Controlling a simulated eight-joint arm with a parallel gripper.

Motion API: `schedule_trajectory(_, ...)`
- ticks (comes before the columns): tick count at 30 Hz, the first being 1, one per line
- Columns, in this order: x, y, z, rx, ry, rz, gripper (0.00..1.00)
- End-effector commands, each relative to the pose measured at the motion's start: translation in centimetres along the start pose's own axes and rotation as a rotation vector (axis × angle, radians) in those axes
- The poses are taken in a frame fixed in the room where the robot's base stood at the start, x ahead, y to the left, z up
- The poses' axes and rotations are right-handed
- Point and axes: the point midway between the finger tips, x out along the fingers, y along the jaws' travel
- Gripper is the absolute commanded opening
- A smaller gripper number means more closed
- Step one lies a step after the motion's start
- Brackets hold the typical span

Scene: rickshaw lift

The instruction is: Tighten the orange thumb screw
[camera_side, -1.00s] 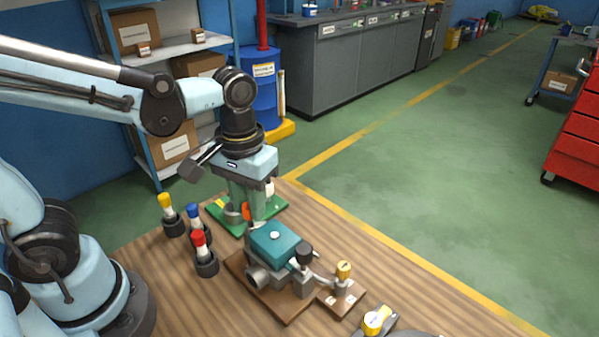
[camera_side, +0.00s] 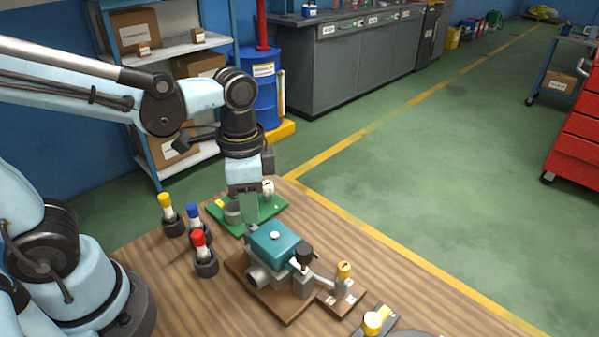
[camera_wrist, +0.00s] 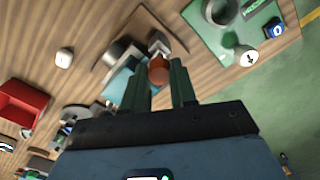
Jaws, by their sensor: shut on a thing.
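The orange thumb screw (camera_wrist: 158,69) shows as a round orange head between the two dark green fingers of my gripper (camera_wrist: 156,76) in the wrist view. My gripper is shut on it. In the side view my gripper (camera_side: 249,207) points down, between the green board and the teal-topped fixture, and hides the screw. The teal-topped fixture (camera_side: 275,243) stands on a brown base (camera_side: 280,302); part of it shows behind the fingers in the wrist view (camera_wrist: 119,82). I cannot tell how deep the screw sits.
The green board (camera_side: 218,211) carries a grey cup (camera_side: 232,213) and a white-topped knob (camera_side: 268,187). Yellow (camera_side: 164,200), blue (camera_side: 193,211) and red (camera_side: 198,238) topped pieces stand left. Bare wood lies at front left.

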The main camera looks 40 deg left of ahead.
Motion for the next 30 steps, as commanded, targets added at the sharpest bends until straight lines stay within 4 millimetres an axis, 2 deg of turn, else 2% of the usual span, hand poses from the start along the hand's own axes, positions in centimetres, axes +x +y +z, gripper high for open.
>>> schedule_trajectory(12, -0.05, 0.03, 0.00, 0.167, -0.001, 0.000, 0.00)
schedule_trajectory(27, -0.05, 0.03, -0.01, 0.185, -0.001, 0.000, 0.00)
schedule_trajectory(28, -0.05, 0.03, -0.01, 0.185, -0.001, 0.000, 0.28)
schedule_trajectory(30, -0.04, 0.03, 0.00, 0.184, -0.001, 0.000, 0.39)
